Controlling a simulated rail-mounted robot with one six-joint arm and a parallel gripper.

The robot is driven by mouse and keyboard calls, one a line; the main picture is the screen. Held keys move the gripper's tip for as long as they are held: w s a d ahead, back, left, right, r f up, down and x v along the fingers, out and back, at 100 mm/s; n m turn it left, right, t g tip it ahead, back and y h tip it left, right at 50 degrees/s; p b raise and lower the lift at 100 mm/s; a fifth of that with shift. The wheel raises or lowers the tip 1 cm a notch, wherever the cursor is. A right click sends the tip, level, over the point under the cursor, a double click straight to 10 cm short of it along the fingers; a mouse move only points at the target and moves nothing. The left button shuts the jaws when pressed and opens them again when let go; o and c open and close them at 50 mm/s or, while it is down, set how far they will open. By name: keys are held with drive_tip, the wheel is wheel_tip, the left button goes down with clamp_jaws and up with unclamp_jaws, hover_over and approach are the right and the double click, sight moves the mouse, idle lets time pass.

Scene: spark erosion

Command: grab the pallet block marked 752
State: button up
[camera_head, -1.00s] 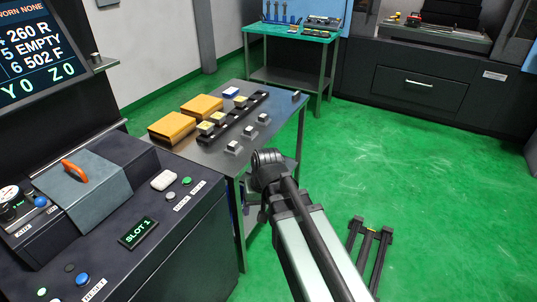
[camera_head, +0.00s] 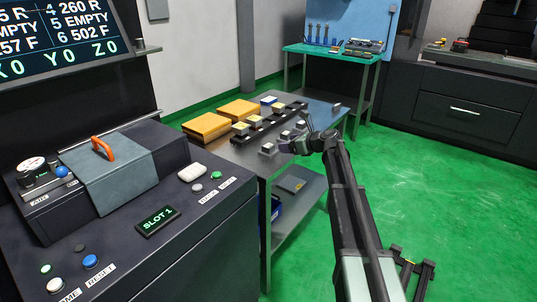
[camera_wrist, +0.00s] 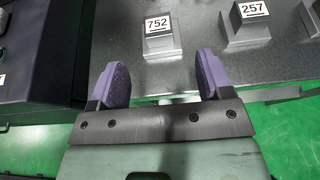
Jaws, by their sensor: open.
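The pallet block marked 752 (camera_wrist: 160,45) is a grey metal block with a white number label, standing on the metal table. In the head view it appears to be the block nearest the console (camera_head: 267,150), though its label is not readable there. My gripper (camera_wrist: 163,76) is open and empty, with its two purple-padded fingers spread. In the wrist view the 752 block lies ahead of the fingertips, roughly centred between them and not enclosed. In the head view my gripper (camera_head: 292,147) is at the table's right edge beside the row of blocks.
A block marked 257 (camera_wrist: 251,32) stands to the right of 752. A dark rack (camera_head: 258,134) with yellow-topped pieces and orange boxes (camera_head: 206,126) lie behind. The console (camera_head: 150,225) is at the left. A green-topped table (camera_head: 330,54) stands farther back. Green floor is open to the right.

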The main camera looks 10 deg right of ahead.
sight(267, 145)
drive_tip(key=b+x, duration=0.1)
drive_tip(key=x, duration=0.1)
drive_tip(key=b+x, duration=0.1)
drive_tip(key=x, duration=0.2)
drive_tip(key=shift+d+f, duration=0.1)
drive_tip(key=shift+f, duration=0.1)
drive_tip(key=shift+w+a, duration=0.15)
drive_tip(key=shift+a, duration=0.15)
drive_tip(key=b+x, duration=0.2)
drive_tip(key=x, duration=0.3)
drive_tip(key=shift+a, duration=0.15)
drive_tip(key=c, duration=0.9)
drive_tip(key=shift+r, duration=0.15)
wheel_tip(267, 145, up, 20)
drive_tip(key=p, duration=2)
